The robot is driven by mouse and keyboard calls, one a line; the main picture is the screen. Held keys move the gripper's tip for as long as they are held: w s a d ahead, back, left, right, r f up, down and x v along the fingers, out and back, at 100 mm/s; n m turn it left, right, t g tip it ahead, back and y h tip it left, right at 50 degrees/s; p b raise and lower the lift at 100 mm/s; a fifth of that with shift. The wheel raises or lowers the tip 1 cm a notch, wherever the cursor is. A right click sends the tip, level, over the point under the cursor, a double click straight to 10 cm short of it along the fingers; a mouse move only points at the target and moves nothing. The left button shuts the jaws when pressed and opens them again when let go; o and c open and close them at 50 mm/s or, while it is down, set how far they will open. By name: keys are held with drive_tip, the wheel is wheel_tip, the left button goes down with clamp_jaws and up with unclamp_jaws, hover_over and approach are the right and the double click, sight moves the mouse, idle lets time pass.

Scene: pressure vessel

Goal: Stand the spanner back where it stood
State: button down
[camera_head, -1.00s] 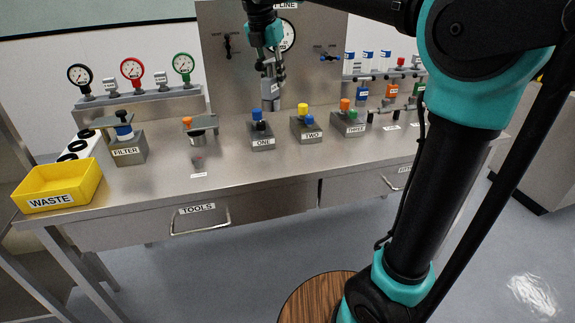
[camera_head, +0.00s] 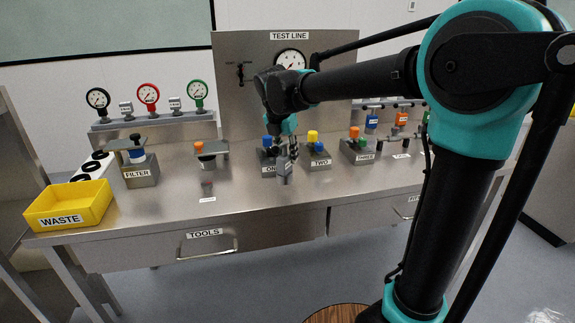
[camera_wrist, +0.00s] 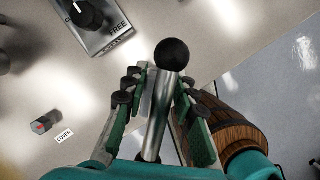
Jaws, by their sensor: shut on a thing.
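My gripper (camera_head: 284,153) is shut on a bright metal rod with a black ball on its end, which I take to be the spanner (camera_wrist: 158,103). In the wrist view the rod lies between the two green-padded fingers, with the ball beyond the fingertips. In the head view a grey part (camera_head: 285,169) hangs below the gripper, in front of block ONE (camera_head: 268,170). I cannot tell whether it touches the bench. The spanner's lower end is hidden, and no marked place for it can be made out.
The steel bench (camera_head: 150,220) carries the FILTER block (camera_head: 140,178), block TWO (camera_head: 320,163), block THREE (camera_head: 358,156) and a yellow WASTE tray (camera_head: 62,220). The upright TEST LINE panel (camera_head: 235,105) stands behind. A small part (camera_wrist: 42,124) lies by the COVER label. The bench front is mostly clear.

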sight(283, 143)
drive_tip(key=shift+f, duration=1.9)
drive_tip(key=shift+f, duration=0.15)
drive_tip(key=c, duration=1.2)
unclamp_jaws()
drive_tip(key=v, duration=1.2)
